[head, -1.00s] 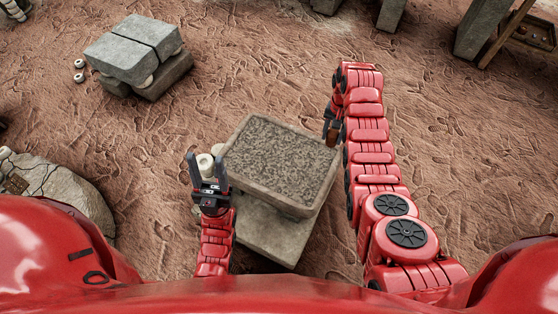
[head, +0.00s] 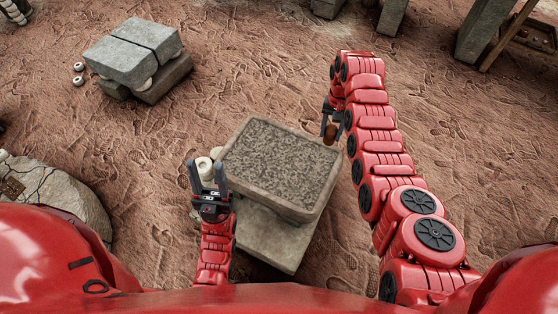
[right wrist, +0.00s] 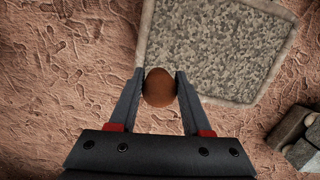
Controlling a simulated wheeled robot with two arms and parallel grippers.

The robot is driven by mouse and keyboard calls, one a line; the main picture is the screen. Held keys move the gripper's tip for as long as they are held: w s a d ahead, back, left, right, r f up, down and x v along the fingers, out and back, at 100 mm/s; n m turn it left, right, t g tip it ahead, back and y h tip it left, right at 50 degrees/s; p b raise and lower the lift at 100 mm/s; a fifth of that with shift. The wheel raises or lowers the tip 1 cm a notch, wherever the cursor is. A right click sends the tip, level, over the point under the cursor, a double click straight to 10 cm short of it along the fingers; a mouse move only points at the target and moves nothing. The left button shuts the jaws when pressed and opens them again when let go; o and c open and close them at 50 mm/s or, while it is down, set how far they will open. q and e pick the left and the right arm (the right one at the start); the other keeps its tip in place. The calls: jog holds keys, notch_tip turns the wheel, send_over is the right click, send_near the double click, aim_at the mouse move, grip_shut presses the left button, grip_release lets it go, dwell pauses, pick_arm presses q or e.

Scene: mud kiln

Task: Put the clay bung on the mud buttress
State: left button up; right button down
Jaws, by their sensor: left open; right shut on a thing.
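The clay bung (head: 330,134) is a small brown rounded piece. My right gripper (head: 333,119) is shut on it, just off the upper right corner of a square block with a grainy grey top (head: 280,160), which I take to be the mud buttress. In the right wrist view the bung (right wrist: 159,87) sits between the fingertips, and the block's top (right wrist: 215,45) lies up and to the right. I cannot tell the bung's height above the block. My left gripper (head: 207,172) is open and empty, left of the block.
The block rests on a lower pale slab (head: 270,240). A pale round piece (head: 204,168) is behind my left fingers. Stacked grey blocks (head: 135,55) stand at upper left, a cracked boulder (head: 55,195) at left.

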jog(key=shift+w+r, duration=0.15)
jog(key=shift+w, duration=0.05)
jog(key=shift+s+d, duration=0.1)
jog(key=shift+s, duration=0.05)
jog(key=shift+r+b, duration=0.1)
jog(key=shift+b, duration=0.2)
jog(key=shift+n+b, duration=0.4)
jog(key=shift+b, duration=0.2)
jog(key=shift+s+r, duration=0.15)
jog(key=shift+r, duration=0.05)
jog(key=shift+r, duration=0.1)
